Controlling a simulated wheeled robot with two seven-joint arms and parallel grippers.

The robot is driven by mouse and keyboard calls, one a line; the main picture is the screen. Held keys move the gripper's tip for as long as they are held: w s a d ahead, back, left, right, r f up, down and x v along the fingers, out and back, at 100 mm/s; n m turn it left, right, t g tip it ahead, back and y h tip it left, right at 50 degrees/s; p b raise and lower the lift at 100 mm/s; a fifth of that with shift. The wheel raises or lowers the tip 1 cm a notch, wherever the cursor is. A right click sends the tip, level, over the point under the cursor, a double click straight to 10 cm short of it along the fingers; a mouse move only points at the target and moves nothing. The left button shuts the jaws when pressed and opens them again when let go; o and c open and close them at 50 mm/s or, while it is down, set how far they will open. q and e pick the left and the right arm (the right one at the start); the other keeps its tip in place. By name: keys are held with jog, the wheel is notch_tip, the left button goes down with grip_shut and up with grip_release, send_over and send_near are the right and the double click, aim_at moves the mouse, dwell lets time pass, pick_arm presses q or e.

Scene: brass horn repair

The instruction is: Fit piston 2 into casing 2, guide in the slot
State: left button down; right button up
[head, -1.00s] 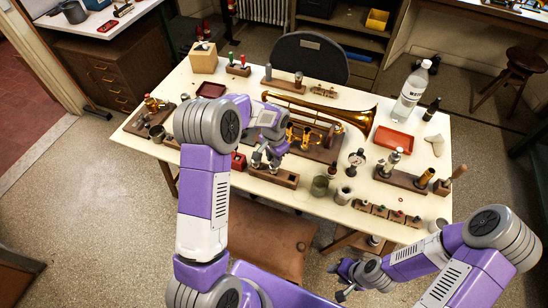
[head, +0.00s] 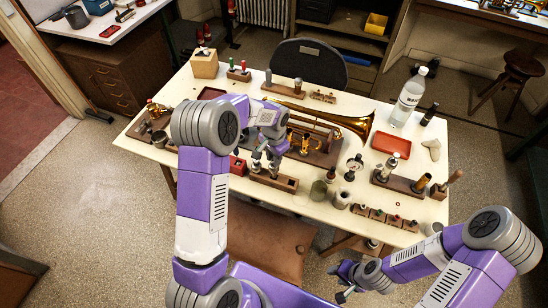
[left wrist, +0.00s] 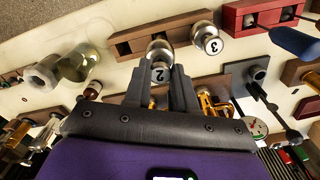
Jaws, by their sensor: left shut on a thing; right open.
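Piston 2 (left wrist: 160,70) is a silvery cylinder with a "2" on its end, seen in the left wrist view. My left gripper (left wrist: 161,88) is shut on it, at the wooden piston rack (left wrist: 124,48). I cannot tell whether the piston is clear of its hole. Piston 3 (left wrist: 207,38) stands in the rack beside it. In the head view my left gripper (head: 265,163) is over the rack (head: 289,184). The brass horn (head: 345,121) lies behind it, with gold valve casings (head: 304,143); casing 2 and its slot cannot be made out. My right gripper (head: 346,284) is open and empty, off the table's front edge.
A dial gauge (head: 354,163), a glass jar (head: 318,189) and a metal cup (head: 342,199) stand right of the rack. A red tray (head: 391,147) and a clear bottle (head: 408,97) are farther right. The table front (head: 285,203) has some bare room.

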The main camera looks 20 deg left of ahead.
pick_arm(q)
jog(key=shift+r+p, duration=2.05)
jog(key=shift+r, duration=1.1)
